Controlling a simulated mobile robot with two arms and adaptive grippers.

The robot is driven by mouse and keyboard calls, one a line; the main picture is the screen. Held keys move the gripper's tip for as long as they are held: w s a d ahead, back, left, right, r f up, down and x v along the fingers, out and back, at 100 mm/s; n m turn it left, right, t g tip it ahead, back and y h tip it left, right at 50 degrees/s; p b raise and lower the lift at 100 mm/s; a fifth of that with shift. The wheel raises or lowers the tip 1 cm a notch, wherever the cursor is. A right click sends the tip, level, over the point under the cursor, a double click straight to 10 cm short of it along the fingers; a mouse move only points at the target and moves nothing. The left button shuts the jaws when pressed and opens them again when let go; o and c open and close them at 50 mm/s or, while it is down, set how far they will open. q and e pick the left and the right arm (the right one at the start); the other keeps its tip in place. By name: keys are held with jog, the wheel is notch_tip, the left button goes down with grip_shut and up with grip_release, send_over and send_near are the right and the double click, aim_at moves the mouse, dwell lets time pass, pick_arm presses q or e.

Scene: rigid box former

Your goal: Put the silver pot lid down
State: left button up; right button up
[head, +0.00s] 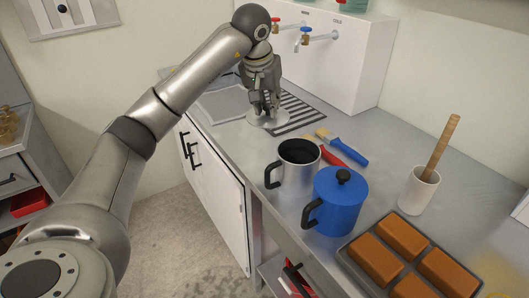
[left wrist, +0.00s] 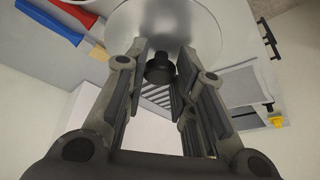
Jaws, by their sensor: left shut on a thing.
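The silver pot lid (head: 262,121) is at the far end of the counter, at the edge of the black-and-white striped area (head: 300,112). My left gripper (head: 264,106) points down over it and is shut on its black knob. In the left wrist view the lid (left wrist: 165,18) shows as a round metal disc, with the knob (left wrist: 160,70) between the fingers. I cannot tell whether the lid touches the surface. The silver pot (head: 298,178) stands open, without a lid, nearer on the counter. My right gripper is not in view.
A blue lidded pot (head: 336,204) stands beside the silver pot. A blue-handled brush (head: 344,147) and a red-handled tool (head: 332,156) lie behind them. A white cup with a wooden stick (head: 419,190) and a tray of brown loaves (head: 357,262) are at right. Taps (head: 304,37) are behind.

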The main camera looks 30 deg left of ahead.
pick_arm(q)
notch_tip(320, 180, down, 9)
jog(key=shift+f, duration=0.65)
notch_tip(320, 180, down, 4)
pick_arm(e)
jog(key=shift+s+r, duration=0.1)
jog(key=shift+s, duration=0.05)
pick_arm(q)
jog(key=shift+f, duration=0.15)
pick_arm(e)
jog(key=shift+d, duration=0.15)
pick_arm(q)
jog(key=o, duration=1)
